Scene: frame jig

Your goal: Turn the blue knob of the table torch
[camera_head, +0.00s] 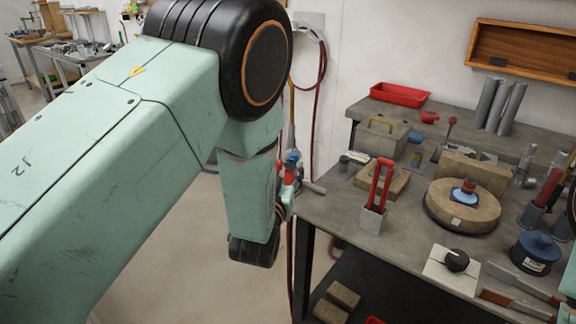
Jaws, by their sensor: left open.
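The table torch (291,172) stands at the left edge of the workbench, partly hidden behind my left arm. It shows red parts and a small blue knob (292,156) near its top. My left gripper (286,196) is open, close to the torch and mostly hidden behind my own wrist. I cannot tell whether its fingers touch the torch or the knob. My right gripper is not clearly seen.
The grey workbench (335,215) fills the right. It carries a red-handled tool in a grey holder (373,218), a round wooden block (463,207) and a blue-topped can (535,252). A red tray (400,94) sits behind. Hoses hang on the wall.

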